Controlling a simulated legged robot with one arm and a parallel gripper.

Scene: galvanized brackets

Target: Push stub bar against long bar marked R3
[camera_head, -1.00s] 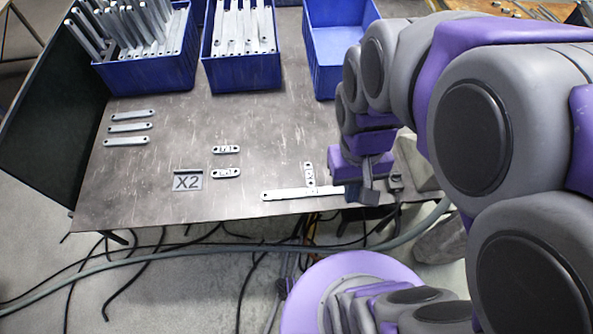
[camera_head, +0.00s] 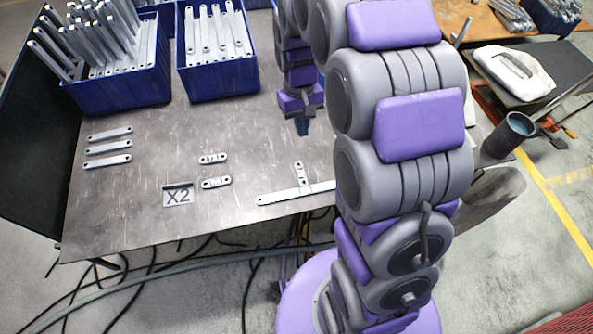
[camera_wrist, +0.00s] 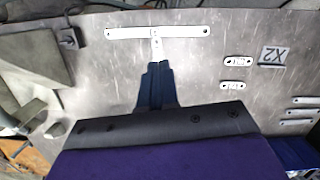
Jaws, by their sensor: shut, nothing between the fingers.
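The long bar (camera_head: 277,198) is a pale metal strip lying near the table's front edge; my arm hides its right end. It shows whole in the wrist view (camera_wrist: 130,32). A short stub bar (camera_head: 299,172) with dark marks stands crosswise to it, its near end at the long bar's middle. The stub bar (camera_wrist: 157,46) appears to meet the long bar in the wrist view; I cannot tell whether they touch. My gripper (camera_head: 302,130) is shut and empty, behind the stub bar's far end. Its fingertips (camera_wrist: 157,66) line up with the stub bar. I cannot read an R3 mark.
Two other stub bars (camera_head: 213,158) (camera_head: 216,182) lie left of the stub bar. An X2 plate (camera_head: 178,196) is farther left, with several plain bars (camera_head: 108,148) beyond. Blue bins (camera_head: 120,92) (camera_head: 222,82) of bars stand at the back. The table's middle is clear.

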